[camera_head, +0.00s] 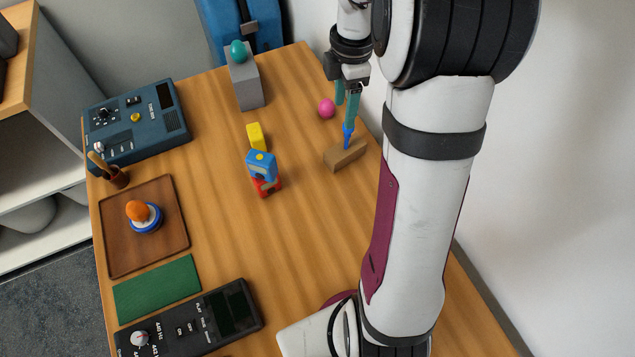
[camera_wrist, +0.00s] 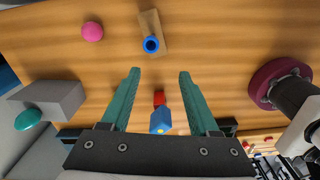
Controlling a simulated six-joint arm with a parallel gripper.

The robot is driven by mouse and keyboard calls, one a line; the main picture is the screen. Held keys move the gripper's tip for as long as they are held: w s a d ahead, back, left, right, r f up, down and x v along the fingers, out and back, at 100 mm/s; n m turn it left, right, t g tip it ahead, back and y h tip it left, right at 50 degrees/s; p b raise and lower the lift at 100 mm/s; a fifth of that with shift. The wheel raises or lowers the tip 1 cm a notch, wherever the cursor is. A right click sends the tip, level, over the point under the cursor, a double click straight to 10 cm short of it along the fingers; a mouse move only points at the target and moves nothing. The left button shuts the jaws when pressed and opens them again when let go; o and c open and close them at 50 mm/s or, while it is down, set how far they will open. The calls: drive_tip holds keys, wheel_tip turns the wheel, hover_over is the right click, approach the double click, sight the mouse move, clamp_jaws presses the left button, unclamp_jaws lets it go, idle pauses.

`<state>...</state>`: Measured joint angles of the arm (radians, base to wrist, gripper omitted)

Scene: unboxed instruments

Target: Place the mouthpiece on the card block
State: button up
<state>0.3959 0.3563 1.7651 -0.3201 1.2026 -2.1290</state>
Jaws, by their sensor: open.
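The blue mouthpiece (camera_head: 348,131) stands upright on the tan card block (camera_head: 345,156) near the table's right edge, partly behind my gripper in the head view. In the wrist view the mouthpiece (camera_wrist: 151,44) shows as a blue ring on one end of the card block (camera_wrist: 149,20). My gripper (camera_head: 346,110) is open, with teal fingers pointing down close above the mouthpiece. In the wrist view nothing is between the fingertips (camera_wrist: 159,73), and the mouthpiece lies beyond them. I cannot tell the exact gap.
A pink ball (camera_head: 327,108) lies near the block. A grey block (camera_head: 247,88) bears a teal egg-shaped piece (camera_head: 238,51). Blue, red and yellow blocks (camera_head: 261,165) stand mid-table. A brown tray (camera_head: 115,240), a green mat (camera_head: 157,288) and two instruments (camera_head: 150,148) are left.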

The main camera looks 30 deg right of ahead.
drive_tip(key=s+a+r+m, duration=0.5)
drive_tip(key=s+a+m, duration=0.4)
drive_tip(key=a, duration=0.1)
drive_tip(key=s+a+f+m+y, duration=0.1)
drive_tip(key=s+a+m, duration=0.7)
drive_tip(key=s+m, duration=0.4)
drive_tip(key=shift+s+f+m+y, duration=0.3)
drive_tip(key=shift+s+f, duration=0.05)
drive_tip(key=shift+s, duration=0.6)
